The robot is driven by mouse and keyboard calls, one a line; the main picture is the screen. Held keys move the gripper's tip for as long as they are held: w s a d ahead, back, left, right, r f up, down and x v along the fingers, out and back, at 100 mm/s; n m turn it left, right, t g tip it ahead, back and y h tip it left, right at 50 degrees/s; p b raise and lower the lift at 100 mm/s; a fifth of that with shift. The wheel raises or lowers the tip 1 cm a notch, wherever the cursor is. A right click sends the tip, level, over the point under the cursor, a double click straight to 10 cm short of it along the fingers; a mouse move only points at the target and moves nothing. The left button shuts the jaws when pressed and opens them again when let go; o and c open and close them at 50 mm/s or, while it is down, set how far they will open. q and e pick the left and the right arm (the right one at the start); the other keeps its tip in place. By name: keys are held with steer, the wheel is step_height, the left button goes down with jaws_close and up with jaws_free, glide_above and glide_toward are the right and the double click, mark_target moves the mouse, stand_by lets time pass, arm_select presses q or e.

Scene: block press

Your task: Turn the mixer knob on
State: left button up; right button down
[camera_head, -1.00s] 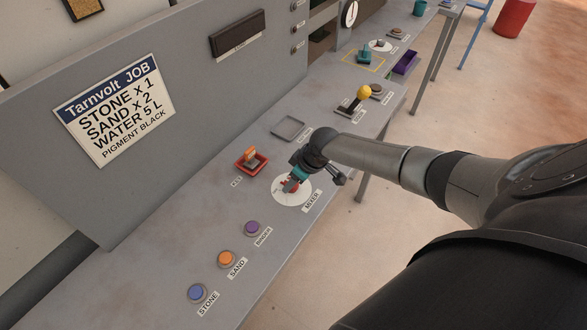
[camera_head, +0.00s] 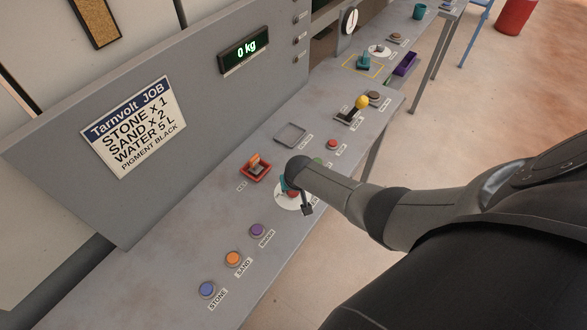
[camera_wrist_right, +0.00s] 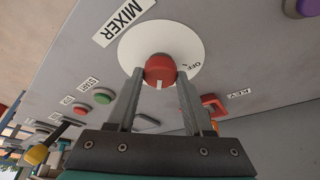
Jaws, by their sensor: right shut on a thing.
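The red mixer knob (camera_wrist_right: 160,70) stands on a round white dial plate (camera_wrist_right: 195,42) beside the MIXER label. The wrist view shows "OFF" printed at the plate's lower right. The knob's white mark points down in that view, a little away from "OFF". My right gripper (camera_wrist_right: 160,80) has its two fingers on either side of the knob and is shut on it. In the head view my right gripper (camera_head: 293,184) covers much of the knob and of the plate (camera_head: 283,202). My left gripper is not in view.
The orange key switch (camera_head: 255,166) in its red frame is just left of the dial. Purple (camera_head: 257,230), orange (camera_head: 233,259) and blue (camera_head: 207,289) buttons lie nearer. A red button (camera_head: 332,143) and a yellow-topped lever (camera_head: 358,106) are farther along.

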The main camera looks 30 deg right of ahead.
mark_target(294, 193)
steer(key=shift+m, duration=0.4)
steer(key=shift+c, duration=1.5)
jaws_free()
steer(key=shift+r, duration=0.1)
steer(key=shift+p+v, duration=0.8)
steer(key=shift+v, duration=1.5)
steer(key=v, duration=1)
steer(key=shift+a+r, duration=0.15)
steer(key=shift+r, duration=0.05)
